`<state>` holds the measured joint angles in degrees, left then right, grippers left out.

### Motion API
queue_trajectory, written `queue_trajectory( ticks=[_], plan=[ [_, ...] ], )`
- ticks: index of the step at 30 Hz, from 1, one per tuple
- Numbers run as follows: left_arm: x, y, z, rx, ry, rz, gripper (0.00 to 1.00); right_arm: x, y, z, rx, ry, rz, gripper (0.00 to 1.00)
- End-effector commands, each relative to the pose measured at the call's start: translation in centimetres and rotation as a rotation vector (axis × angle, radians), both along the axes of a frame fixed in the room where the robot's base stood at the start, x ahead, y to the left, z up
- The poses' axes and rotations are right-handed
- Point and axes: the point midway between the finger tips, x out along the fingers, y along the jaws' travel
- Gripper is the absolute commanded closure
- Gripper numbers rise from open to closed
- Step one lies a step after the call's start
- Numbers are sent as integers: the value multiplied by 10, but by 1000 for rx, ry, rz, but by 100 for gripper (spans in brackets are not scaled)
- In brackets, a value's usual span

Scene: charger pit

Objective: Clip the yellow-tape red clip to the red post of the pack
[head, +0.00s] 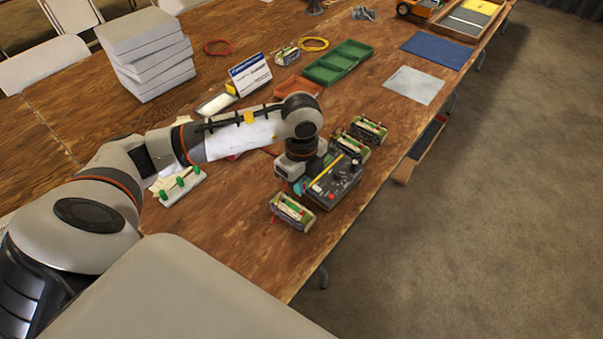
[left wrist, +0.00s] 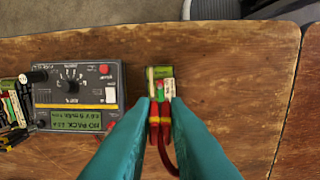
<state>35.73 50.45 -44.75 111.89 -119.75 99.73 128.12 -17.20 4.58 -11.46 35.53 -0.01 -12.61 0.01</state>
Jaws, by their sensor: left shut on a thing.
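The pack (left wrist: 161,73), a small block with a green and yellow label, lies on the wooden table beside the charger. In the head view it is the pack (head: 293,212) nearest the front. My left gripper (left wrist: 162,101), with teal fingers, is shut on the red clip with yellow tape (left wrist: 159,122); a red lead trails from it. The clip's front end is at the pack's near side in the wrist view; I cannot tell whether it grips a post. Small red and green parts show there, partly hidden by the fingertips. My right gripper is not in view.
The dark charger (head: 342,185), with knob and green display, stands next to the pack. Two more packs (head: 369,129) stand behind it. A white rack with green pegs (head: 181,186) is to the left. The table edge is close to the pack.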

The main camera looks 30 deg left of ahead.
Motion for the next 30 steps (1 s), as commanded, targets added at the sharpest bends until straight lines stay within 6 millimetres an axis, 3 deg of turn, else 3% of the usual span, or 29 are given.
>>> queue_trajectory(
  ticks=[30],
  plan=[
    [0,0,-56,-1,0,0,99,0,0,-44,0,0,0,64]
  ],
)
